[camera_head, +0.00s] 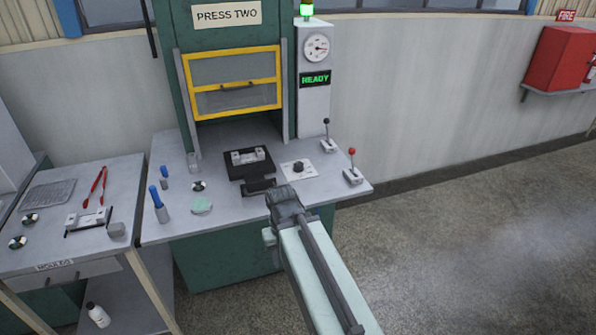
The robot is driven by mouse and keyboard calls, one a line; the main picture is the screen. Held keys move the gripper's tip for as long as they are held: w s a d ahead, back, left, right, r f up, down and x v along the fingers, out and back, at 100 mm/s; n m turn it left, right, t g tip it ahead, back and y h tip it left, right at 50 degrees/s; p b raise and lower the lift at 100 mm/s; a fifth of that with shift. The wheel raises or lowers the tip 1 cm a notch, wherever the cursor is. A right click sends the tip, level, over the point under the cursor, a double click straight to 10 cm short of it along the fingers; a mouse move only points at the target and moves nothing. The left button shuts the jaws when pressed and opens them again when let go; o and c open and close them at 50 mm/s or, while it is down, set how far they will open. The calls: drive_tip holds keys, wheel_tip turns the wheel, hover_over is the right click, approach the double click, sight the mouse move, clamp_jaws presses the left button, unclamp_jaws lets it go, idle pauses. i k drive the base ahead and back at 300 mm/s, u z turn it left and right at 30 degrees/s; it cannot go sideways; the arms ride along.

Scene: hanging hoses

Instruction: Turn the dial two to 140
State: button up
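A small dark dial (298,166) sits on a white plate on the grey bench of the green press marked PRESS TWO. The plate's markings are too small to read, so I cannot tell the dial's setting. My arm reaches up from the lower right. My gripper (259,186) is dark and hangs over the bench, to the left of the dial and nearer to me, apart from it. Its fingers are too small and dark to show whether they are open or shut.
A black block with a metal mould (249,157) lies behind my gripper. Levers with a black knob (327,138) and a red knob (352,168) stand right of the dial. The yellow-framed guard (233,82) is above. Blue-handled tools (158,204) stand at left.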

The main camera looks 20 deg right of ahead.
sight(298, 166)
drive_tip(key=k, duration=1.3)
drive_tip(key=z, duration=0.55)
drive_tip(key=i, duration=1.9)
drive_tip(key=u, duration=0.4)
drive_tip(key=k, duration=0.75)
drive_tip(key=u, duration=0.25)
drive_tip(key=i, duration=0.75)
drive_tip(key=z, duration=0.1)
